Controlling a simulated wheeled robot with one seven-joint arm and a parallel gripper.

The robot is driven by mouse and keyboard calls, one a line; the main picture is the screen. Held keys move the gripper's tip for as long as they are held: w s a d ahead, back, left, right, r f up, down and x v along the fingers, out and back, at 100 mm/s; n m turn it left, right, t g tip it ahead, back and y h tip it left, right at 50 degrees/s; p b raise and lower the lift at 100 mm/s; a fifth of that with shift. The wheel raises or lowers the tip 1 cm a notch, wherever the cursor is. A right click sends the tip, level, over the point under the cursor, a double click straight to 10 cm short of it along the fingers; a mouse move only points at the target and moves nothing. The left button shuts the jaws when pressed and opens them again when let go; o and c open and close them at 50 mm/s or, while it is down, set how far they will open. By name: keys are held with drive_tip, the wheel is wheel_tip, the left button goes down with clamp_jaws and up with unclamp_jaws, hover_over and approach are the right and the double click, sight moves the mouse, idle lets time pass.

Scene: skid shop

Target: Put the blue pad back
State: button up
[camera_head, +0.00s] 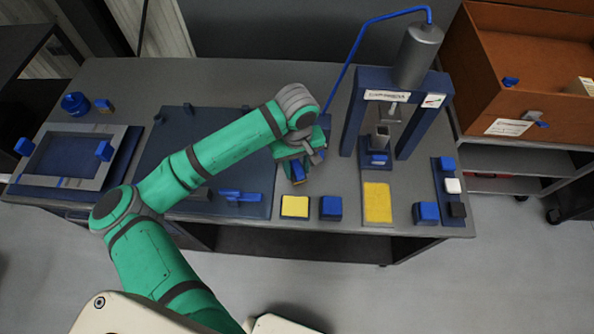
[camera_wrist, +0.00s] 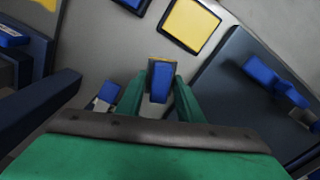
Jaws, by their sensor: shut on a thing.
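My gripper (camera_head: 299,180) is above the bench, left of the press. It is shut on a blue pad with a tan edge (camera_head: 298,171), which also shows between the two green fingers in the wrist view (camera_wrist: 159,88). The pad appears to be held clear of the bench top. A blue block (camera_head: 331,208) and a yellow-topped square (camera_head: 295,206) sit at the front edge of the bench. The yellow square is also at the top of the wrist view (camera_wrist: 190,25). Another blue block (camera_head: 426,213) stands farther right.
A dark blue press (camera_head: 354,125) with a grey cylinder stands right of my gripper, with a yellow mat (camera_head: 377,203) in front. A dark plate (camera_head: 160,150) with blue clamps lies left. A grey frame (camera_head: 70,160) is at far left. An orange box (camera_head: 475,75) stands right.

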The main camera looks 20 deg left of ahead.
sight(297, 172)
drive_tip(key=shift+w+f, duration=0.25)
drive_tip(key=shift+f, duration=0.05)
drive_tip(key=shift+a+f, duration=0.1)
drive_tip(key=shift+f, duration=1.4)
drive_tip(key=shift+f, duration=0.1)
drive_tip(key=shift+f, duration=0.2)
drive_tip(key=o, duration=1.1)
drive_tip(key=shift+f, duration=0.15)
drive_tip(key=shift+s, duration=0.1)
drive_tip(key=shift+a, duration=0.1)
